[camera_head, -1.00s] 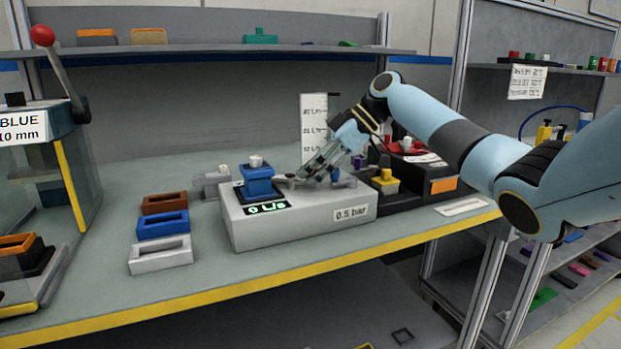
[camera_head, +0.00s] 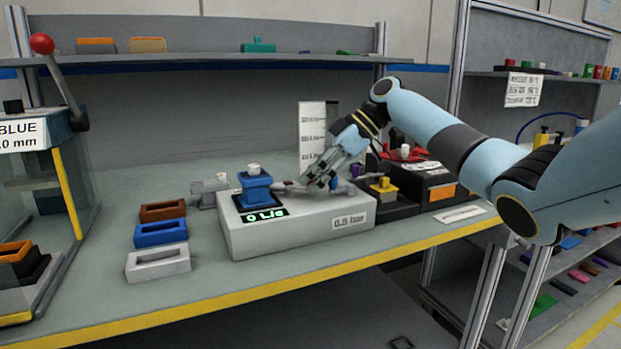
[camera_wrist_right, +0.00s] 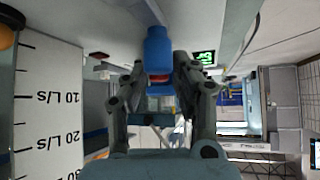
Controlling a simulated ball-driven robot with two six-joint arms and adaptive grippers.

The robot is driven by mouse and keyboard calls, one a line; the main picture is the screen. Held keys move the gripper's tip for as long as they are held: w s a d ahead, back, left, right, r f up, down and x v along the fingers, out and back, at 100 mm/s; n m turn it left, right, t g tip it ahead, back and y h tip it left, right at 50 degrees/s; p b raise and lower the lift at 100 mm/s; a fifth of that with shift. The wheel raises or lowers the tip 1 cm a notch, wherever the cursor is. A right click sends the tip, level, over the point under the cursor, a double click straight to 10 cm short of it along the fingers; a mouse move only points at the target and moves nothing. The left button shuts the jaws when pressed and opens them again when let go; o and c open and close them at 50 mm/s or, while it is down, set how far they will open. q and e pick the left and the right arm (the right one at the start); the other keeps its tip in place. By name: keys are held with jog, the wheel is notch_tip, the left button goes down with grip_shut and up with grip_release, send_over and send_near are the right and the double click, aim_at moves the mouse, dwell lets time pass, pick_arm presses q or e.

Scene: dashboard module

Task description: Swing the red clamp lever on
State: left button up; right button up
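My right gripper (camera_head: 322,180) is low over the right part of the grey test block (camera_head: 300,228), pointing down and left. In the right wrist view its two fingers (camera_wrist_right: 160,68) stand apart. A blue part (camera_wrist_right: 158,48) and a small red piece (camera_wrist_right: 160,76) show between them; I cannot tell whether the fingers touch either. In the head view a blue fixture (camera_head: 255,189) with a white top stands on the block, left of the gripper. A red part (camera_head: 410,155) lies behind the black unit on the right. Which red piece is the clamp lever is unclear. My left gripper is out of view.
Brown (camera_head: 163,210), blue (camera_head: 161,232) and white (camera_head: 158,262) slotted blocks lie left of the test block. A lever with a red ball (camera_head: 42,43) rises from the station at the far left. A white scale panel (camera_head: 312,135) stands behind the gripper.

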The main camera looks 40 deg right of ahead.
jog(key=v, duration=1.1)
jog(key=shift+d, duration=0.15)
jog(key=shift+s+r, duration=0.1)
jog(key=shift+s, duration=0.05)
